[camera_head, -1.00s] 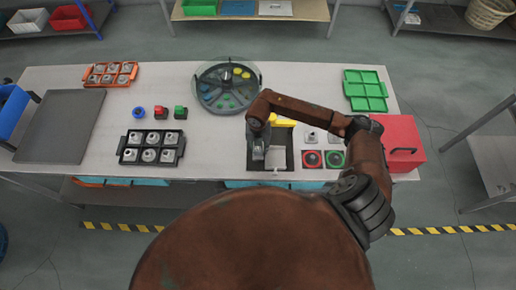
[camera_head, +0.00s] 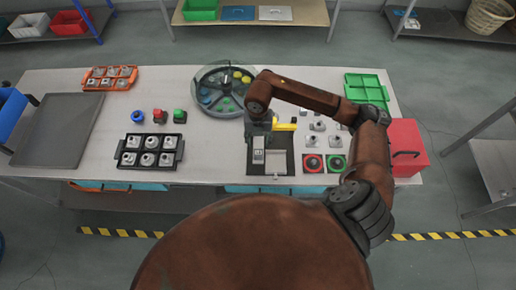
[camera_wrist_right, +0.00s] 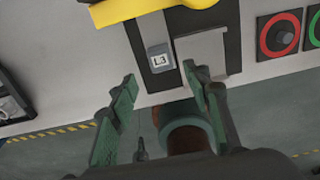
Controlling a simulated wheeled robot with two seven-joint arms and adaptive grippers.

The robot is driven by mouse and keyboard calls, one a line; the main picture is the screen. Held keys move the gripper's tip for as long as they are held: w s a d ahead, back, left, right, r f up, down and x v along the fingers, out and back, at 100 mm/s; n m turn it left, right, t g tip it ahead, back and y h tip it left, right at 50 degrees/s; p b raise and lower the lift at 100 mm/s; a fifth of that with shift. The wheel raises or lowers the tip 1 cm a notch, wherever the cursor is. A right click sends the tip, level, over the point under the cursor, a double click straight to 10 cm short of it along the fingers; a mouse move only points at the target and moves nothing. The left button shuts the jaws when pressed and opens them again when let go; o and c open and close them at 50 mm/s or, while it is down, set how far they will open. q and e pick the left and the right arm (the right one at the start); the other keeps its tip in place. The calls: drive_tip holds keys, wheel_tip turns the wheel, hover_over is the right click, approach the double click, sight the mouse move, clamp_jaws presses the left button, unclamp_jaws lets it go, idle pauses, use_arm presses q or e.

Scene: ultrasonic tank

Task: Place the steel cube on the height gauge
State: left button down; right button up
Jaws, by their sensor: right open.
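The steel cube (camera_wrist_right: 160,60), with a white label reading L3, sits on a grey strip of the height gauge's dark base (camera_wrist_right: 233,40). In the head view the cube (camera_head: 258,157) shows on the left part of the height gauge's base (camera_head: 283,139). The gauge's yellow arm (camera_wrist_right: 140,10) lies just beyond the cube in the wrist view. My right gripper (camera_wrist_right: 162,84) is open, its two green-grey fingers spread apart with nothing between the tips. The cube lies just ahead of the fingertips. In the head view my wrist partly hides the gauge. My left gripper is not in view.
Red and green ringed pads (camera_head: 312,164) and several small metal parts stand right of the gauge. A red box (camera_head: 406,145) is at the right end. A round divided tray (camera_head: 222,88) is behind; a black tray of parts (camera_head: 150,151) is left. The table's front edge is close.

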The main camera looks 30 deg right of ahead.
drive_tip(key=shift+r, duration=1.25)
